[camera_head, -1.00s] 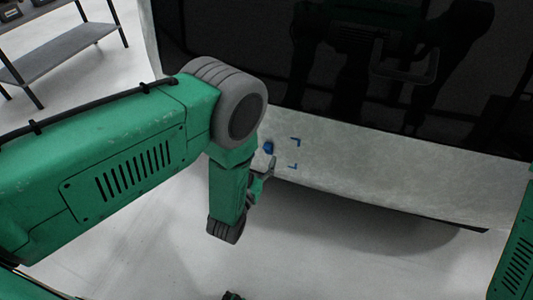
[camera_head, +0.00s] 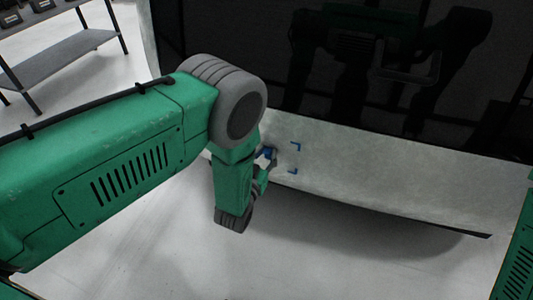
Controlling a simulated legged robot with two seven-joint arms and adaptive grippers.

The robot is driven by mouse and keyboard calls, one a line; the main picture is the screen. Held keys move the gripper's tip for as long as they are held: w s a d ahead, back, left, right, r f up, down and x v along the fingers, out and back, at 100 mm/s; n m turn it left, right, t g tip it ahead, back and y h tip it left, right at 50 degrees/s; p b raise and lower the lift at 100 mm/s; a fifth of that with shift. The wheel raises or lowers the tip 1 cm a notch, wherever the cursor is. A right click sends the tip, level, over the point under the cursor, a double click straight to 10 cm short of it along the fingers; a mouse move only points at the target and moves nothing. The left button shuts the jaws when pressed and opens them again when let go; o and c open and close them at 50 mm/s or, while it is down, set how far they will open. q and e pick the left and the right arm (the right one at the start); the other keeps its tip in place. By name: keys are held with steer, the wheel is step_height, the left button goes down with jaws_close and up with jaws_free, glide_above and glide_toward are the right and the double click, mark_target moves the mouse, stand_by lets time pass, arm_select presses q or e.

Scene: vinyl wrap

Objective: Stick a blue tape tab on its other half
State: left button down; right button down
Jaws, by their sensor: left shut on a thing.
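My left gripper (camera_head: 270,161) is at the left part of the pale panel strip (camera_head: 390,180), below the dark glossy surface. It is shut on a small blue tape tab (camera_head: 268,153), which shows between its fingers. Just right of it, two blue corner marks are on the panel: an upper one (camera_head: 297,146) and a lower one (camera_head: 294,171). The tab is left of these marks; whether it touches the panel I cannot tell. My wrist hides part of the gripper. My right gripper is out of view; only a piece of my right arm shows at the right edge.
The dark glossy surface (camera_head: 350,70) rises behind the panel and reflects my body. A grey shelf rack (camera_head: 65,55) stands at the upper left. The pale floor (camera_head: 330,260) below the panel is clear.

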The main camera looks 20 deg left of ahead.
arm_select(q)
steer(key=shift+s+p, duration=0.4)
steer(key=shift+s, duration=0.25)
stand_by(0.5)
steer(key=s+p, duration=0.3)
steer(key=s, duration=0.4)
steer(key=shift+a, duration=0.35)
stand_by(0.5)
